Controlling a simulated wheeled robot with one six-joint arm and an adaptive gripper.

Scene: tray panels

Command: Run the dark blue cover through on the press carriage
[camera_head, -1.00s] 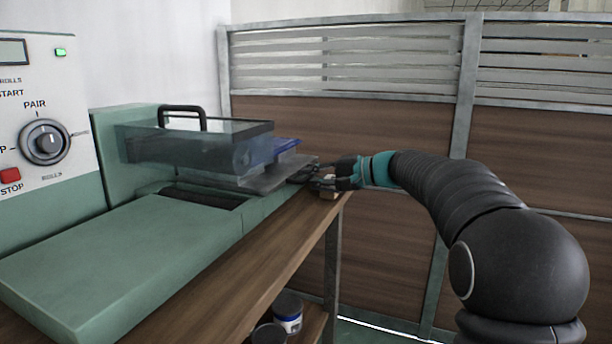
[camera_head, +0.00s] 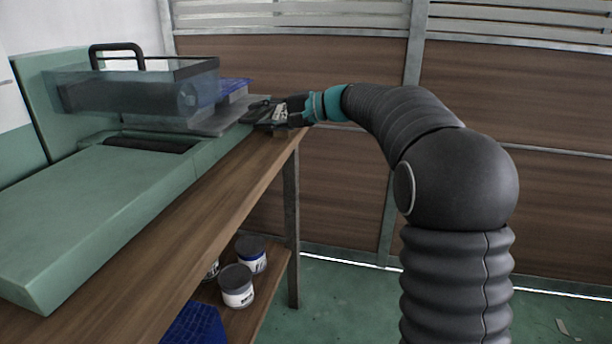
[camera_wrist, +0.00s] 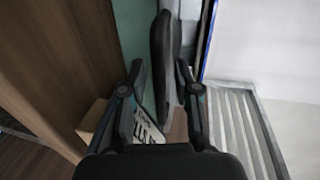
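The dark blue cover (camera_head: 236,86) shows only in part, at the right of the press under the clear guard; a blue edge also shows in the wrist view (camera_wrist: 209,40). The grey press carriage (camera_head: 215,122) sticks out from the press toward my gripper. My gripper (camera_head: 262,113) is at the carriage's outer end, low over the bench's far corner. In the wrist view my gripper (camera_wrist: 163,95) has its fingers apart, with a dark upright handle-like piece (camera_wrist: 165,50) between them. A gap shows at the left finger; whether the right finger touches is unclear.
The green press (camera_head: 100,190) with a clear guard (camera_head: 140,88) fills the left of the wooden bench (camera_head: 215,205). Jars (camera_head: 237,285) and a blue item (camera_head: 197,325) sit on the low shelf. A panelled partition (camera_head: 300,65) stands behind.

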